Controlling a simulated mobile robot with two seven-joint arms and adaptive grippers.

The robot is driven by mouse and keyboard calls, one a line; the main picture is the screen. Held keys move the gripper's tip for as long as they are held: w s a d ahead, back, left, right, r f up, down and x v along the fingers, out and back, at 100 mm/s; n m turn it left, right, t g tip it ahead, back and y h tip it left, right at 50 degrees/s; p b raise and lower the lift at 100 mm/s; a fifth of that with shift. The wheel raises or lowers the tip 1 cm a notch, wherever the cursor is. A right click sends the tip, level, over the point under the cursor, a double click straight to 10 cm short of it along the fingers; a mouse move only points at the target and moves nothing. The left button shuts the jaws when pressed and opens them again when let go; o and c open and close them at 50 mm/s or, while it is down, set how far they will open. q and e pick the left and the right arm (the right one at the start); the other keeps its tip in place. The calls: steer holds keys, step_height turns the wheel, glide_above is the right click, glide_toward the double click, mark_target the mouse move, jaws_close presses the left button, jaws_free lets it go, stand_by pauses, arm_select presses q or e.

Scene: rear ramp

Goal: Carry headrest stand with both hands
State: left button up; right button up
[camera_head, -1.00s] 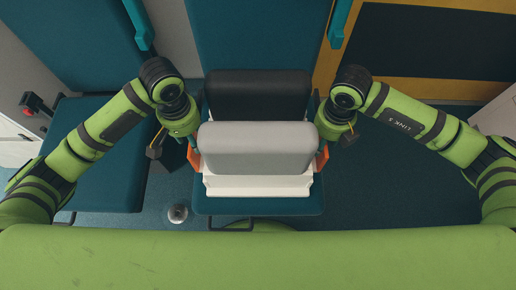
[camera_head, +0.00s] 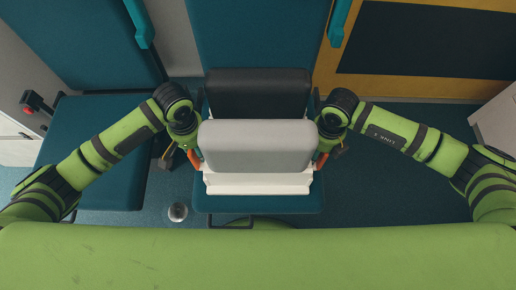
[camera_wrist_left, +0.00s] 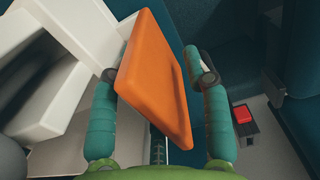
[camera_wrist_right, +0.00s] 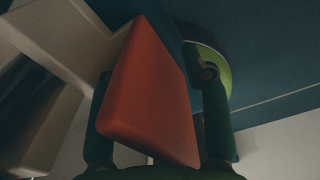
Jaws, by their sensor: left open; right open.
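The headrest stand is a white frame (camera_head: 258,184) on a teal seat in the middle of the head view. It carries a grey headrest (camera_head: 257,146) in front and a black headrest (camera_head: 258,92) behind. An orange side handle (camera_wrist_left: 155,85) fills the left wrist view, and the opposite orange handle (camera_wrist_right: 150,100) fills the right wrist view. My left gripper (camera_head: 194,158) is open, with one finger on each side of its handle. My right gripper (camera_head: 321,158) is open, its fingers likewise on both sides of the other handle. Finger contact is unclear.
The teal seat (camera_head: 258,204) bears the stand. Another teal seat (camera_head: 110,150) is at the left, with a red knob (camera_head: 28,98) on the wall. A small round metal piece (camera_head: 177,211) is on the floor. Open floor (camera_head: 400,190) lies to the right.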

arm_select(q)
jaws_close()
arm_select(e)
jaws_close()
